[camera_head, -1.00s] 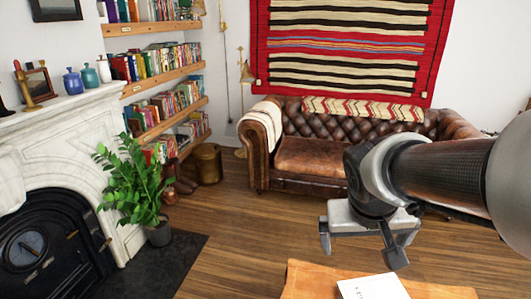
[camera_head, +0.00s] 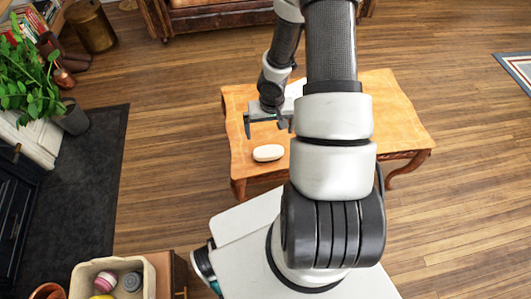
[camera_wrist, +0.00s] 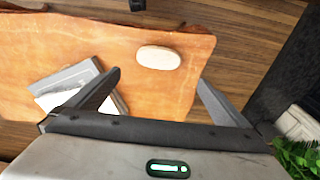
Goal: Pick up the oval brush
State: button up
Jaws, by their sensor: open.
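The oval brush (camera_head: 268,153) is a small cream-coloured oval lying on the wooden table (camera_head: 390,112) close to its near edge. In the wrist view the oval brush (camera_wrist: 159,57) shows its pale top, and no bristles can be seen. My gripper (camera_head: 266,126) is open above the table, a little beyond the brush in the head view. In the wrist view my gripper (camera_wrist: 160,78) has its fingers spread wide, with the brush just ahead of the gap between them. The brush is apart from both fingers.
Books or papers (camera_wrist: 66,80) lie on the table left of the brush in the wrist view, partly behind a finger. A cream bin (camera_head: 148,280) with several items stands at lower left. A potted plant (camera_head: 28,85) and a sofa (camera_head: 215,18) are farther off.

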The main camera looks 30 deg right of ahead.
aim_at(268, 151)
jog(key=f+b, duration=0.2)
jog(key=f, duration=0.3)
jog(key=w+f+b, duration=0.1)
jog(key=f+b, duration=0.2)
jog(key=f, duration=0.2)
jog(key=w+f+b, duration=0.1)
jog(key=f+b, duration=0.2)
jog(key=f, duration=0.2)
jog(key=shift+d+f, duration=0.35)
jog(key=shift+f, duration=0.05)
jog(key=c, duration=0.9)
notch_tip(268, 151, up, 10)
jog(key=p, duration=0.8)
jog(key=shift+r, duration=0.1)
